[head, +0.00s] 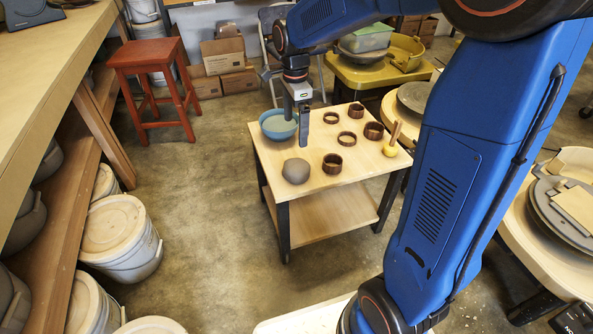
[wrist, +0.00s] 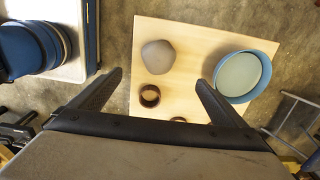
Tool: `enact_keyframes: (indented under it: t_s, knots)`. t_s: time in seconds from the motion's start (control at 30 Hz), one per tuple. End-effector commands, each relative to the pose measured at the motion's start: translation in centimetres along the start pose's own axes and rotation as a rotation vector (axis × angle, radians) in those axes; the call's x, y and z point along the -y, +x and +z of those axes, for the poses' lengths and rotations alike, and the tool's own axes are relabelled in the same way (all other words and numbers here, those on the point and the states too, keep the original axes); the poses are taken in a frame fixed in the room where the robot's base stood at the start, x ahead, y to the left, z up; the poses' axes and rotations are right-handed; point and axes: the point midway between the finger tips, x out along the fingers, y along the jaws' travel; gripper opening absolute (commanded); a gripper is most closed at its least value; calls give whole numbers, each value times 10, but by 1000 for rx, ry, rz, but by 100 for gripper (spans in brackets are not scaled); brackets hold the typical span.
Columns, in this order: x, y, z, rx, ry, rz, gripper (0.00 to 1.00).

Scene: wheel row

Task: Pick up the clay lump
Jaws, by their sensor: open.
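The clay lump (head: 296,171) is a grey-brown rounded mass on the near left part of a small wooden table. My gripper (head: 302,132) is above the table, pointing down, near the bowl and behind the lump in the head view. In the wrist view my gripper (wrist: 158,80) has its two fingers wide apart with nothing between them. It is apart from the lump.
A blue bowl (head: 278,124) stands at the table's (head: 318,193) back left corner. Several brown rings and cups (head: 332,163) stand right of the lump. A wooden-handled tool with a yellow end (head: 391,145) is at the right edge. A red stool (head: 151,83) and lidded buckets (head: 121,238) stand left.

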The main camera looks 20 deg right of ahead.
Motion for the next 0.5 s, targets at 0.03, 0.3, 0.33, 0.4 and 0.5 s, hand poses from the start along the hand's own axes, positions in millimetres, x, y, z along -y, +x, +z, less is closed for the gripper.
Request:
enact_keyframes:
  t_s: [0.03, 0.3, 0.33, 0.4, 0.5]
  knots:
    - [0, 6, 0, 0, 1, 3, 96]
    - [-1, 51, 0, 0, 0, 4, 96]
    - [-1, 57, 0, 0, 0, 4, 96]
    - [-1, 69, 0, 0, 0, 4, 96]
    - [-1, 87, 0, 0, -1, 4, 96]
